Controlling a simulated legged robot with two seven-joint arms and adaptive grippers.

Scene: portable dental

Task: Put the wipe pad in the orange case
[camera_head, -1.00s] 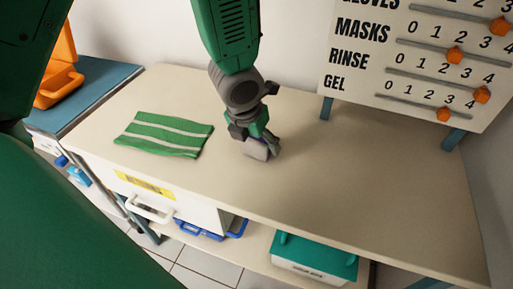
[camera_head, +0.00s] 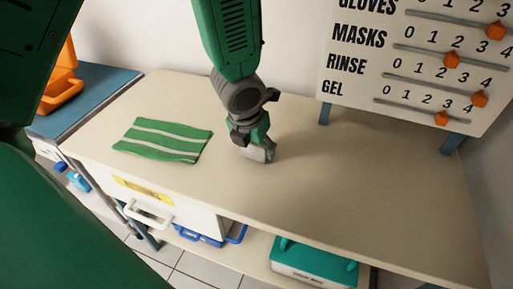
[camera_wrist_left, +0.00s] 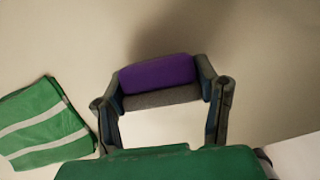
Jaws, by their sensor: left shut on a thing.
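The wipe pad (camera_wrist_left: 158,75) shows in the left wrist view as a small block, purple on one face and grey on another. My left gripper (camera_wrist_left: 160,88) is shut on it, with a finger at each end. In the head view my left gripper (camera_head: 259,147) points down over the middle of the beige table, and the pad's grey part (camera_head: 259,154) shows at its tips. Whether the pad touches the table I cannot tell. The orange case (camera_head: 62,90) stands open on the blue-topped surface at the far left, partly hidden by my green arm. My right gripper is not in view.
A green cloth with white stripes (camera_head: 163,139) lies left of the gripper. The beige table (camera_head: 350,190) is clear on the right. A board with sliders (camera_head: 415,60) stands at the back right. A teal-lidded box (camera_head: 312,260) sits on the shelf below.

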